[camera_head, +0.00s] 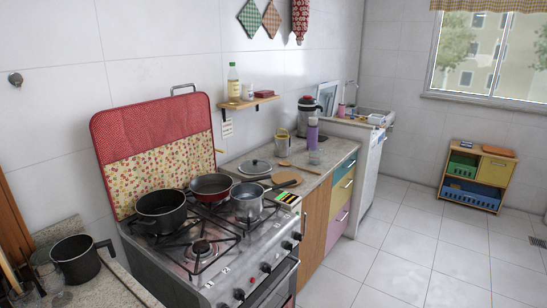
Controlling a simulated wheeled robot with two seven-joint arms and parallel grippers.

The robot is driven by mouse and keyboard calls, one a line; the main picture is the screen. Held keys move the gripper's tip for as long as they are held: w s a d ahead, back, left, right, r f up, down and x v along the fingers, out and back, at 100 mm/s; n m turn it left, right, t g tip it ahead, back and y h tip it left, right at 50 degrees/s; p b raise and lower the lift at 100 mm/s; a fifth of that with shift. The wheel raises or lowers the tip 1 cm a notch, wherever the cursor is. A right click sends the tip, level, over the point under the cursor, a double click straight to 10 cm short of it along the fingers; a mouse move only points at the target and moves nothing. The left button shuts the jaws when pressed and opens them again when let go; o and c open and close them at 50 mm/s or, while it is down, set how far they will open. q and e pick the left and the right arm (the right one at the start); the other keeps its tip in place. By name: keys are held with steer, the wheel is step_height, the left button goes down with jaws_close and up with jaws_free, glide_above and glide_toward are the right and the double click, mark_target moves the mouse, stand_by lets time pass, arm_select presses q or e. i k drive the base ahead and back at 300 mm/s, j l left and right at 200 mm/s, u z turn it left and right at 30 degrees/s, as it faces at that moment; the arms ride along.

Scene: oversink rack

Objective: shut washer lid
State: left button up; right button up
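A white appliance (372,172) that may be the washer stands at the far end of the counter, against the back wall. I see mainly its side and a narrow strip of its top. An upright pale-framed panel (327,97) stands at its back left, partly behind the black and red jug; I cannot tell whether it is a raised lid. The top opening of the appliance is not clear from here. Neither of my grippers is in view.
A stove (212,255) with a black pot (162,212), a red-rimmed pan (211,187) and a steel pot (247,201) fills the front. The counter (322,180) holds a purple bottle (312,134) and jug (308,115). A low shelf (478,177) stands right; floor between is clear.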

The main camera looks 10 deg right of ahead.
mark_target(323, 103)
steer(key=i+l+z, duration=0.65)
steer(key=i+z, duration=0.15)
steer(key=i, duration=0.25)
steer(key=i+z, duration=0.4)
steer(key=i, duration=1.8)
steer(key=i+u, duration=0.15)
steer(key=i, duration=0.3)
steer(key=i+l+u, duration=0.1)
steer(key=i, duration=0.3)
steer(key=i+l+u, duration=0.15)
steer(key=i, duration=0.25)
steer(key=i+l+u, duration=0.15)
steer(key=i, duration=0.25)
steer(key=i+l+u, duration=0.65)
steer(key=u, duration=0.15)
steer(key=i+l+u, duration=0.45)
steer(key=l+z, duration=0.2)
steer(key=l, duration=0.2)
steer(key=i+l+z, duration=0.2)
steer(key=l, duration=0.15)
steer(key=k, duration=0.1)
